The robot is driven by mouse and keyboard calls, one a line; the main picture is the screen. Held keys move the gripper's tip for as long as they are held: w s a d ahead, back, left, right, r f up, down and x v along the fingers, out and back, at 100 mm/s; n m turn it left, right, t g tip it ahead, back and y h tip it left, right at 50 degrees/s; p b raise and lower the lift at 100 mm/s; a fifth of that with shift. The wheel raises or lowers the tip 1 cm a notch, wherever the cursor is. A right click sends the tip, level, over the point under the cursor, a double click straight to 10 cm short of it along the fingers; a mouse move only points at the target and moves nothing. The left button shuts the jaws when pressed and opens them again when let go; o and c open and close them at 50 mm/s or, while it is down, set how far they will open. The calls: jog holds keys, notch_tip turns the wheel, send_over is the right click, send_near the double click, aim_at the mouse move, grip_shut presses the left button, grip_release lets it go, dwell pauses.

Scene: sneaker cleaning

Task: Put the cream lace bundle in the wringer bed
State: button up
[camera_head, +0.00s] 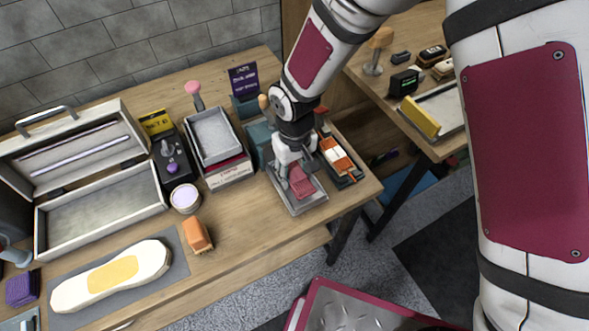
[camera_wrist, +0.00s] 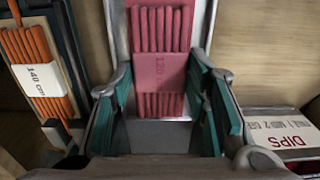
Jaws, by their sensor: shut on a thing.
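A pinkish-red lace bundle (camera_wrist: 160,60) with a "120 cm" band shows in the wrist view between my gripper's teal-padded fingers (camera_wrist: 162,105). I see no bundle that looks clearly cream. My gripper (camera_head: 292,175) is shut on this bundle, which lies at or just over a grey metal tray (camera_head: 293,207), perhaps the wringer bed. The same bundle shows in the head view (camera_head: 302,184), partly hidden by my gripper. Whether it touches the tray floor I cannot tell.
An orange bundle (camera_wrist: 37,72) with a "140 cm" band lies beside the tray, also in the head view (camera_head: 337,155). A box labelled "DIPS" (camera_wrist: 285,127) is on the other side. An orange block (camera_head: 197,234) and a shoe sole (camera_head: 110,275) lie left. The table's front edge is close.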

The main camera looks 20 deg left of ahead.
aim_at(295, 173)
jog(key=shift+f, duration=0.15)
jog(key=o, duration=1.1)
notch_tip(295, 173, up, 12)
jog(key=shift+r+b, duration=0.15)
jog(key=shift+b, duration=0.2)
